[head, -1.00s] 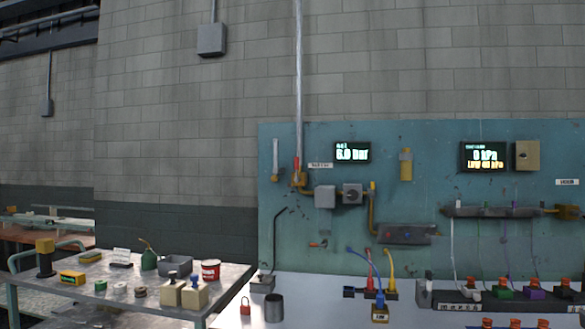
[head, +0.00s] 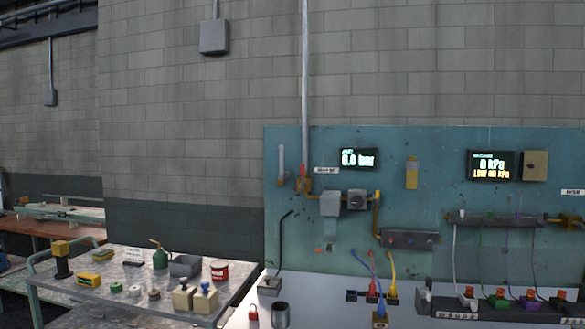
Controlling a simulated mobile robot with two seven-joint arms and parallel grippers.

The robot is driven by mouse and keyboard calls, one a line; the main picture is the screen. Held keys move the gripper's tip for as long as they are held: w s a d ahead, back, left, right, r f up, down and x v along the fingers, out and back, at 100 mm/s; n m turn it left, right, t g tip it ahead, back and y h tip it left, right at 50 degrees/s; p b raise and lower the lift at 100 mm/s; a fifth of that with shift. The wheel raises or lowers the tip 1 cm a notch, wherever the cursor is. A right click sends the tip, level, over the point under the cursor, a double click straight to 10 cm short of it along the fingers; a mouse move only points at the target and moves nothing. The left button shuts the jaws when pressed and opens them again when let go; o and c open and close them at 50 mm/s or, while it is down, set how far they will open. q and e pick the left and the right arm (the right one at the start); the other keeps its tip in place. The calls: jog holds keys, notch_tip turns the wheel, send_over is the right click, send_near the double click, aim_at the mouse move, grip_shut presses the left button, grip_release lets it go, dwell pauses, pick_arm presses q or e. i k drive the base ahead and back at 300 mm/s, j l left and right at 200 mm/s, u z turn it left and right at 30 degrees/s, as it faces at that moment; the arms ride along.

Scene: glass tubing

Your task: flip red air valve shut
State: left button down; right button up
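The red air valve handle (head: 303,171) is small and stands roughly upright on a brass valve body (head: 304,185). The valve sits at the foot of the vertical grey pipe (head: 305,90), near the upper left corner of the teal panel. A small white label is just right of it. The gauge display (head: 358,159) to its right reads about 6.0 bar. Neither of my grippers is in view.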

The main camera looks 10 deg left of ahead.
aim_at(302, 185)
jog(key=i+u, duration=0.15)
jog(key=i, duration=0.4)
jog(key=i+u, duration=0.15)
jog(key=i, duration=0.4)
jog(key=i+l+u, duration=0.15)
jog(key=i, duration=0.4)
jog(key=i+l+u, duration=0.15)
jog(key=i, duration=0.35)
